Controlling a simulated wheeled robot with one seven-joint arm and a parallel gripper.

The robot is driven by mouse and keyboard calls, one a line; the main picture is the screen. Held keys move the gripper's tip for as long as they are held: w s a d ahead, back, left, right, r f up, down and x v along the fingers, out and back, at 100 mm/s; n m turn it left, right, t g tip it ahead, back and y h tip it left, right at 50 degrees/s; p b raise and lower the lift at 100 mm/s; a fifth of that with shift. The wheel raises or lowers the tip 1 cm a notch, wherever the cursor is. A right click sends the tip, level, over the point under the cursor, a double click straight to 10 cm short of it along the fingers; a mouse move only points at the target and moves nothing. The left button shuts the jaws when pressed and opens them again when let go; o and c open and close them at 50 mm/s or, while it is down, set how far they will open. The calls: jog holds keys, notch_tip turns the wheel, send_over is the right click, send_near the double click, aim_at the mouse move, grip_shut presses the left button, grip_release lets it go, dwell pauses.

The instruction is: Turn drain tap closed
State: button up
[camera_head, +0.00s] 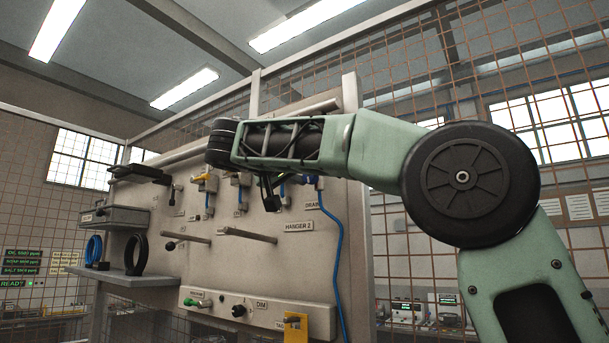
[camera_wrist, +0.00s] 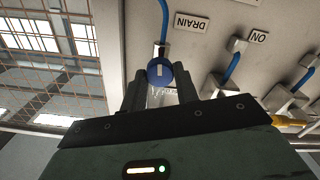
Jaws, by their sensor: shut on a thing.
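The drain tap's round blue handle (camera_wrist: 160,72) sits between the two fingers of my gripper (camera_wrist: 158,82) in the wrist view, near the DRAIN label (camera_wrist: 192,21). The fingers are shut on it, one on each side. A white bar mark shows on the handle's face, roughly in line with the blue hose beyond it. Small white marks below the handle are too blurred to read. In the head view the DRAIN label (camera_head: 313,205) shows on the panel, and my arm covers most of the tap and the fingers.
A blue hose (camera_head: 338,270) hangs down the panel's right side. Other taps, one with a yellow handle (camera_head: 205,178), stand left of the drain tap. Bare pegs (camera_head: 247,235) stick out below. A shelf (camera_head: 125,277) at the left holds coiled rings. Wire mesh stands behind.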

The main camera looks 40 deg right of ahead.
jog(key=shift+n+p, duration=1.85)
jog(key=shift+n, duration=6.25)
jog(key=shift+f, duration=0.1)
jog(key=o, duration=1)
jog(key=b+v, duration=0.3)
jog(key=v, duration=1.4)
jog(key=shift+a, duration=0.25)
